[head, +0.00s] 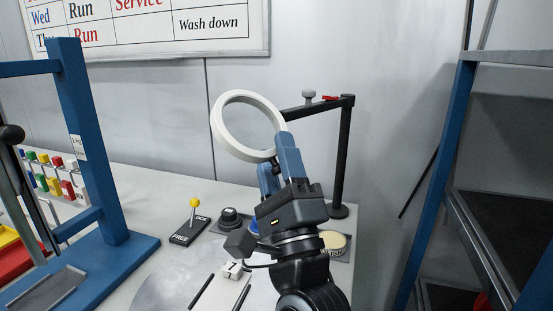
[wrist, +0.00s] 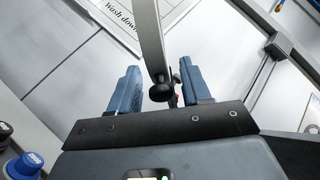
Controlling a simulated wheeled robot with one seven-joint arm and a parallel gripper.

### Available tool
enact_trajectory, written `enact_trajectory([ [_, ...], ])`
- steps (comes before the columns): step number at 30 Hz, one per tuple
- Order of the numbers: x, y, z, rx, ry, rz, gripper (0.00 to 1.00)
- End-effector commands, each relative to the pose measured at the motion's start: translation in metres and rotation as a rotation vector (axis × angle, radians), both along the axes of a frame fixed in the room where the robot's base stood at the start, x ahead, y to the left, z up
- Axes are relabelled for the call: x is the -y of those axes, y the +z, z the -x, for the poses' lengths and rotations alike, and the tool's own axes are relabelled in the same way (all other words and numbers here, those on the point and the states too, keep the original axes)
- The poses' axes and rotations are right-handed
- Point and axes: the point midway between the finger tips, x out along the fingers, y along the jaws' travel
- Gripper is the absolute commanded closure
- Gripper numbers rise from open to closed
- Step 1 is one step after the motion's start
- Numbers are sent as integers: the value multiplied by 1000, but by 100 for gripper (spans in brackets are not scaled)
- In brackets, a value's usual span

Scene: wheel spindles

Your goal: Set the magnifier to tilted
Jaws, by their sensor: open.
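The magnifier's white ring (head: 217,122) shows in the head view at the end of a black arm on a black post (head: 344,155). The ring leans in that view; its exact setting I cannot tell. In the wrist view the ring (wrist: 147,35) is nearly edge-on, with a dark round knob (wrist: 161,92) at its lower end. My gripper (head: 278,168) is open, its blue fingers at the ring's lower right, hiding part of the arm joint. In the wrist view the ring's lower end and the knob lie between the open fingers (wrist: 158,75), with gaps on both sides.
A grey knob (head: 309,95) and a red piece (head: 330,98) sit on the magnifier's arm. A yellow-knobbed lever (head: 194,203) and a black dial (head: 230,218) stand on the bench. A blue frame (head: 85,140) is at left, a shelf rack (head: 440,170) at right.

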Motion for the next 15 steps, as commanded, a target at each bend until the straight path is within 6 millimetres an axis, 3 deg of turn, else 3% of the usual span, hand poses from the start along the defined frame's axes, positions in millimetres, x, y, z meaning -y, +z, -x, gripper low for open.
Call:
enact_trajectory([
  [7, 2, -7, 6, 0, 0, 0, 52],
  [15, 11, -38, 37, -1, -1, 1, 52],
])
